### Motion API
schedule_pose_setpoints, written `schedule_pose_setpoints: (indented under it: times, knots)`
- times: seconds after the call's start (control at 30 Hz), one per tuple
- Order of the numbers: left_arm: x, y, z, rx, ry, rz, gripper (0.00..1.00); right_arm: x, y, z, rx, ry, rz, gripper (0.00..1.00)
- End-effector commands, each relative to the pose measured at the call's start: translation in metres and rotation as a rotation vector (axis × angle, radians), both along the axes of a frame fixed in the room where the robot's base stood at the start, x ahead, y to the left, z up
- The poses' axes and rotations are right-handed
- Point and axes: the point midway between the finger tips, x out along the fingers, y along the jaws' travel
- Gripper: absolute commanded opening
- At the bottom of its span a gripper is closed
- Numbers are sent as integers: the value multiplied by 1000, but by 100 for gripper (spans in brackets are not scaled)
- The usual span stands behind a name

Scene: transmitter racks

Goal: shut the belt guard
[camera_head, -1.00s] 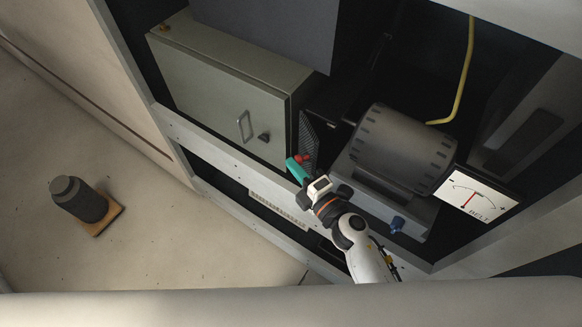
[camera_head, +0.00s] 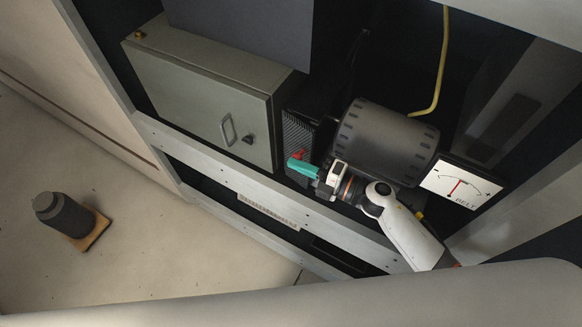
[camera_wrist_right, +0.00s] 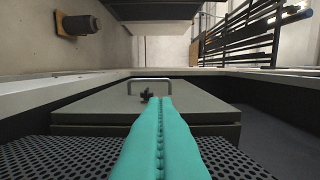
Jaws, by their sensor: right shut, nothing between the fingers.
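The belt guard (camera_head: 297,138) is a dark perforated mesh panel with a red handle (camera_head: 297,154), between the grey-green cabinet and the motor drum. Its mesh face is turned largely to the front. My right gripper (camera_head: 300,167) has teal fingers, shut and empty, pointing left across the lower part of the guard, just below the red handle. I cannot tell whether they touch it. In the right wrist view the shut fingers (camera_wrist_right: 160,130) lie over the mesh (camera_wrist_right: 65,158), hiding its middle. My left gripper is not in view.
The grey-green cabinet (camera_head: 200,100) with a handle stands left of the guard. The ribbed motor drum (camera_head: 385,140) and the BELT gauge (camera_head: 460,187) are to the right. A pale frame rail (camera_head: 240,185) runs below. A dark cylinder on an orange base (camera_head: 68,218) stands on the floor.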

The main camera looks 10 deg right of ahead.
Motion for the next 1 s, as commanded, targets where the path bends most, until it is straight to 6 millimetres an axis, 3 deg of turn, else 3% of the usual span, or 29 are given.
schedule_pose_setpoints:
  times: [0.4,1.0]
  knots:
    - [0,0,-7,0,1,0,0,6,-17,0,1,0,-5,0]
    - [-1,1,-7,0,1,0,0,9,-21,1,1,0,-12,0]
